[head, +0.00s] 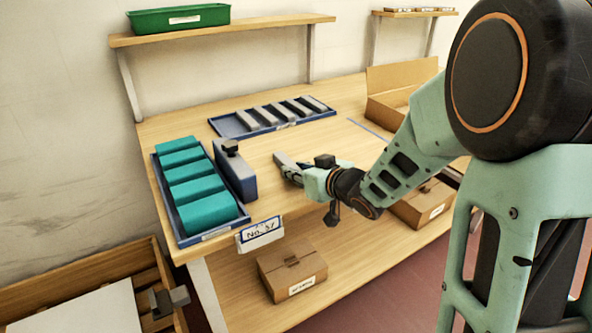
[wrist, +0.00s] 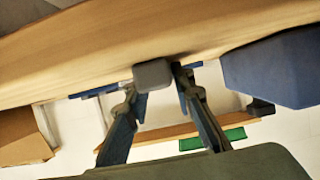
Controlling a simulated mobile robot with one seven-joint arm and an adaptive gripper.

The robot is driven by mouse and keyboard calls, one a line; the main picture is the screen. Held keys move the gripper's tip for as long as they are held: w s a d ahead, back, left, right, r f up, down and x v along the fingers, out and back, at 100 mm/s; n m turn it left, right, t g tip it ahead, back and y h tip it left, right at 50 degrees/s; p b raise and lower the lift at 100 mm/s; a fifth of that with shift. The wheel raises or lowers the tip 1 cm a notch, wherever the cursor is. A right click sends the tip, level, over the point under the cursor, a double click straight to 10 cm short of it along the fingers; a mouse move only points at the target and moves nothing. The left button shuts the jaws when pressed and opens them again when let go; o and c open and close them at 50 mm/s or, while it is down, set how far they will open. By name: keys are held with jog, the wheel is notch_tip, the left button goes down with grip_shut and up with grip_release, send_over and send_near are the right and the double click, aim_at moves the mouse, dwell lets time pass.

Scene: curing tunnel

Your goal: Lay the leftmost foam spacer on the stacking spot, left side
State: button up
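My gripper (head: 290,172) is closed around a grey foam spacer (head: 283,160), which sticks out between the fingers low over the middle of the bench. In the wrist view the spacer (wrist: 153,75) shows end-on between the two fingers (wrist: 160,82); I cannot tell if it touches the bench top. A blue tray (head: 228,127) at the back holds several more grey spacers (head: 282,112) in a row; its left end is bare. A thin blue line (head: 370,128) on the bench, right of that tray, may mark the stacking spot; my arm hides what lies nearer.
A blue tray (head: 160,190) of teal blocks (head: 190,173) stands at the left. Beside it stands an upright blue block with a dark top (head: 236,172), close left of my gripper. An open cardboard box (head: 395,82) is at back right. A shelf (head: 240,33) overhangs the back.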

jog(key=o, duration=0.3)
jog(key=shift+r, duration=0.1)
jog(key=shift+r+p, duration=0.3)
jog(key=p+v, duration=0.3)
jog(key=v, duration=0.9)
jog(key=shift+f, duration=0.2)
